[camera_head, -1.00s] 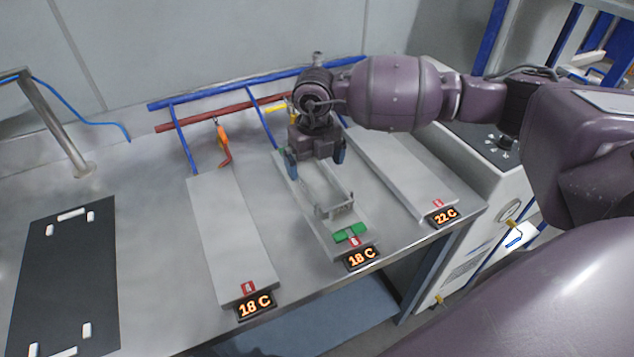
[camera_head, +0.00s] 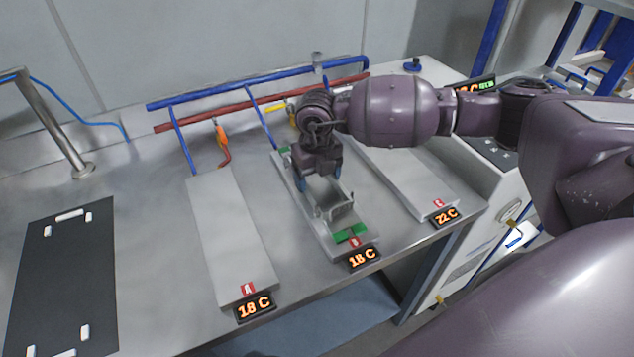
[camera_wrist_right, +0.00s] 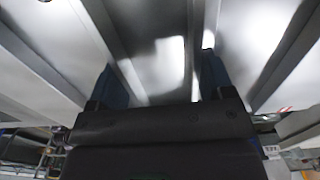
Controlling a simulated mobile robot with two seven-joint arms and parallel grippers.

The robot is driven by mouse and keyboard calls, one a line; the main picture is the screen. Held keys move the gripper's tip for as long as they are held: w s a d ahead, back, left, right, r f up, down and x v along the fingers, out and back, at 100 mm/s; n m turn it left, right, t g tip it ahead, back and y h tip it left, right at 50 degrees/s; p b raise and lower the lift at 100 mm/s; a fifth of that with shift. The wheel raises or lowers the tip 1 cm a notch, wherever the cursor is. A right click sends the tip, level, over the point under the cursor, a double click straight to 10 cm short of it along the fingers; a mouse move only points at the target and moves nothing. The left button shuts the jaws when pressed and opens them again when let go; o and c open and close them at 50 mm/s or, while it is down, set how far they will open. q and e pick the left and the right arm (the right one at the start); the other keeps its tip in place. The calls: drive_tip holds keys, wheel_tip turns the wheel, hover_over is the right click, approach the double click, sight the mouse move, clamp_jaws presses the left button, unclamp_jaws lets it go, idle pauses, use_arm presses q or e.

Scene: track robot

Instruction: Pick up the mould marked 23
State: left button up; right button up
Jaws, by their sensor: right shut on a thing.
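A grey metal mould (camera_head: 340,210) with raised end parts lies over the middle plate, marked B (camera_head: 333,240). No number can be read on it. My right gripper (camera_head: 321,182) is down over the far part of the mould and shut on it, and it hides that part. In the right wrist view, the two blue fingers of the gripper (camera_wrist_right: 160,80) stand on either side of a bright metal surface. Whether the mould touches the plate cannot be told. My left gripper is not in view.
Plate A (camera_head: 230,235) on the left and plate C (camera_head: 405,180) on the right look bare. Blue and red pipes (camera_head: 235,112) run behind them. A black mat (camera_head: 62,270) with white pads lies at the left. Orange displays (camera_head: 254,307) line the front edge.

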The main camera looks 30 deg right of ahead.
drive_tip(key=shift+r, duration=0.1)
drive_tip(key=shift+c, duration=0.7)
drive_tip(key=shift+w, duration=0.1)
